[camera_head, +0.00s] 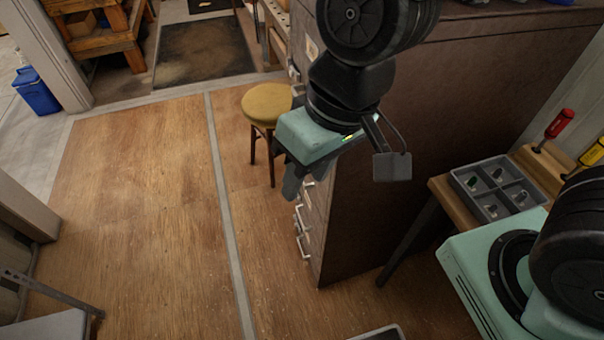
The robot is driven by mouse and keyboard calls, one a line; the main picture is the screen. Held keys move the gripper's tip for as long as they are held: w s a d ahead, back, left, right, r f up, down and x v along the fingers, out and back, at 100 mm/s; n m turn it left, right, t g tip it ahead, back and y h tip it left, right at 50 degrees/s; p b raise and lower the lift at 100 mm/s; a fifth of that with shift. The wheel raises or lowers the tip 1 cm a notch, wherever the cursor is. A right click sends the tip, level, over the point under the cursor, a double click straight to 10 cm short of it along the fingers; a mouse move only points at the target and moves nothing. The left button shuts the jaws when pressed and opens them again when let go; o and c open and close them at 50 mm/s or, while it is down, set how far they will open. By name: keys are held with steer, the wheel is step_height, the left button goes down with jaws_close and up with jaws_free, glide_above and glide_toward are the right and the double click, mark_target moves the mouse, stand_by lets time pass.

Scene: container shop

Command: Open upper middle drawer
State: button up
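A dark brown drawer cabinet (420,130) stands right of centre, seen mostly from its side, with its drawer front turned to the left. Pale handles (302,247) show low on that front, at a steep angle. A pale label plate (312,49) shows higher up. My gripper (293,188) hangs in front of the drawer face, its grey fingers pointing down. The fingers overlap in this view, so I cannot tell whether they are open or shut or touch a handle. My arm and gripper cover the upper and middle drawers, and I cannot make out the upper middle drawer.
A round yellow-topped stool (267,104) stands just left of my gripper, close to the cabinet front. The wooden floor (135,200) further left is clear. A grey sorting tray (484,178) and screwdrivers (559,124) are on a bench at right. A blue bin (36,92) stands far left.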

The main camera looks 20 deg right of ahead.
steer(key=w+a+f+m+t+y+b, duration=0.1)
steer(key=w+a+f+m+t+b, duration=0.45)
steer(key=w+f+b, duration=0.55)
steer(key=w+a+f+m+t+b, duration=0.3)
steer(key=w+a+f+m+b, duration=0.3)
steer(key=w+f+m+b, duration=0.45)
steer(key=w+d+f+m+t+h+b, duration=0.2)
steer(key=w+f+m+h+b, duration=0.1)
steer(key=f+b, duration=0.3)
steer(key=w+d+f+m+t+h+b, duration=0.1)
steer(key=w+f+m+t+h+b, duration=0.2)
steer(key=f, duration=0.5)
steer(key=s+d+f+m+g+h+b, duration=0.1)
steer(key=d+f+m+h+b, duration=0.2)
steer(key=f+m+h+b, duration=0.25)
steer(key=s+d+f+m+h+b, duration=0.2)
steer(key=d+f+m+h+b, duration=0.1)
steer(key=f+m+h+b, duration=0.25)
steer(key=shift+n+y, duration=0.5)
steer(key=shift+y, duration=0.1)
steer(key=b+x, duration=0.1)
steer(key=x, duration=0.4)
steer(key=b+x, duration=0.1)
steer(key=x, duration=0.5)
steer(key=b+x, duration=0.1)
steer(key=x, duration=0.5)
steer(key=shift+f, duration=0.4)
jaws_close()
